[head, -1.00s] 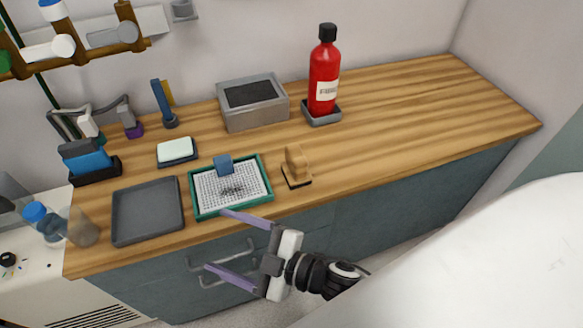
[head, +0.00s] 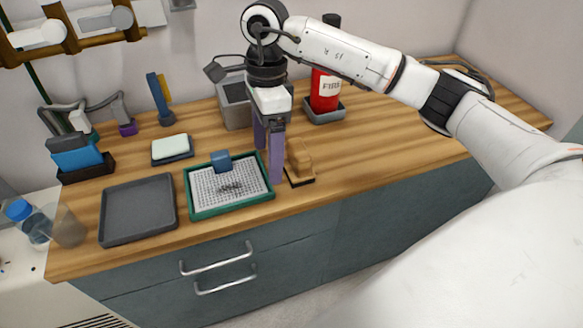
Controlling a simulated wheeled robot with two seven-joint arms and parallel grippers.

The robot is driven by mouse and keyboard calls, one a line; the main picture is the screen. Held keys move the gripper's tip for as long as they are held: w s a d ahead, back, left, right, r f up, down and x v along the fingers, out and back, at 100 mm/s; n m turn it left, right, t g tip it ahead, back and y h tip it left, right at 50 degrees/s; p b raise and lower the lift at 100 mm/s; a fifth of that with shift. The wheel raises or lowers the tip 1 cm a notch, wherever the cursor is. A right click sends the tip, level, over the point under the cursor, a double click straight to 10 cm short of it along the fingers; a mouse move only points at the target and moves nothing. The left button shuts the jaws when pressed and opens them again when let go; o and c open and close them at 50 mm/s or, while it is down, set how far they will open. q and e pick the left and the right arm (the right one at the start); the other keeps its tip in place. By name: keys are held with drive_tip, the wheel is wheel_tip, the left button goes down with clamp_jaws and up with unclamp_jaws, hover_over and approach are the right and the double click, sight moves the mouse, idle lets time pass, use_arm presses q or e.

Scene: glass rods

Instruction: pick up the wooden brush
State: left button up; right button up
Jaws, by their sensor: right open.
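The wooden brush (head: 300,160) stands on the wooden counter, just right of the green-rimmed tray. It has a light wooden body on a dark base. My right gripper (head: 268,165) points down from above, its two purple fingers apart and empty. The fingers show just left of the brush, in front of the tray's right end, and partly overlap the brush's left edge in the picture. I cannot tell their exact height above the counter. My left gripper is not in view.
A green-rimmed tray (head: 191,203) with a white grid and a blue block (head: 221,162) lies left of the brush. A grey tray (head: 137,210) is further left. The counter right of the brush is clear.

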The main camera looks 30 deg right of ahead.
sight(296, 147)
drive_tip(key=d+h, duration=0.1)
drive_tip(key=d, duration=0.1)
drive_tip(key=d+r, duration=0.1)
drive_tip(key=d, duration=0.1)
drive_tip(key=w+d+r+h, duration=0.1)
drive_tip(key=d, duration=0.1)
drive_tip(key=shift+t+h, duration=0.3)
drive_tip(key=shift+t, duration=0.1)
drive_tip(key=f, duration=0.2)
drive_tip(key=d+f, duration=0.1)
drive_tip(key=f, duration=0.1)
drive_tip(key=shift+s+d+f, duration=0.1)
drive_tip(key=shift+d+f, duration=0.05)
drive_tip(key=shift+d, duration=0.05)
drive_tip(key=f, duration=0.1)
drive_tip(key=f+p, duration=0.1)
drive_tip(key=f, duration=0.1)
drive_tip(key=d+f, duration=0.1)
drive_tip(key=shift+s+f, duration=0.3)
drive_tip(key=shift+s, duration=0.05)
drive_tip(key=shift+f, duration=0.5)
drive_tip(key=c, duration=1.2)
drive_tip(key=shift+r, duration=5.05)
